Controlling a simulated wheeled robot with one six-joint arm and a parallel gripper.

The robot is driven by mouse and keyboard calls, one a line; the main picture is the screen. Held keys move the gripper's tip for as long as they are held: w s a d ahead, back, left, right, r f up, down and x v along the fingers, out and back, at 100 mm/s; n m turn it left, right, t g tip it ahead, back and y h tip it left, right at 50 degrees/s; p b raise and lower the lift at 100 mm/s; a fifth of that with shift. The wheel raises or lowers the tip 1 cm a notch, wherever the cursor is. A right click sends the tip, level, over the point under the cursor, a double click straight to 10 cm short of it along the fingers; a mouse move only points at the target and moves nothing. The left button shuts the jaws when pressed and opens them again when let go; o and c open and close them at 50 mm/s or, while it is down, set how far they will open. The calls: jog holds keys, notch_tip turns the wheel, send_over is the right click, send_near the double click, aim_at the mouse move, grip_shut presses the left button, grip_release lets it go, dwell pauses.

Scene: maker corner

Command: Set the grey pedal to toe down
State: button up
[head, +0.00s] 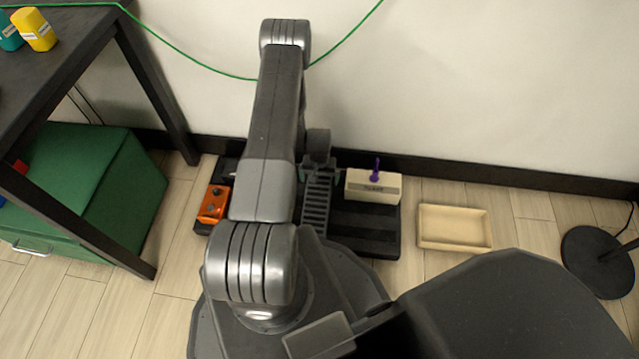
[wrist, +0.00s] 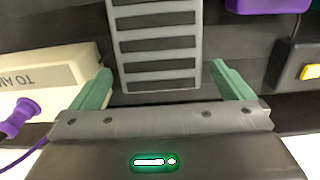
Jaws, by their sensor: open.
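The grey pedal (head: 316,210) has a ribbed treadle and sits on the dark pedalboard on the floor, partly hidden by my arm in the head view. My gripper (head: 318,178) is over its wall-side end. In the wrist view, my gripper (wrist: 160,70) is open, with one green finger on each side of the grey pedal (wrist: 157,45) near its end and nothing held. I cannot tell whether the fingers touch the pedal, nor which way its treadle tilts.
The black pedalboard (head: 365,240) also bears a cream box (head: 373,190) with a purple plug, and an orange pedal (head: 213,204). A wooden tray (head: 453,228) lies to the right. A green chest (head: 90,190) and a dark table (head: 60,60) stand left. The wall is close behind.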

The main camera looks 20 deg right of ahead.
jog(key=shift+f, duration=1.15)
jog(key=c, duration=1.3)
jog(key=shift+o, duration=0.2)
notch_tip(320, 180, down, 2)
jog(key=b, duration=0.3)
jog(key=shift+w+d+f+b, duration=0.1)
jog(key=shift+w+b, duration=0.05)
jog(key=shift+b, duration=0.2)
jog(key=o, duration=1.3)
jog(key=shift+c, duration=0.2)
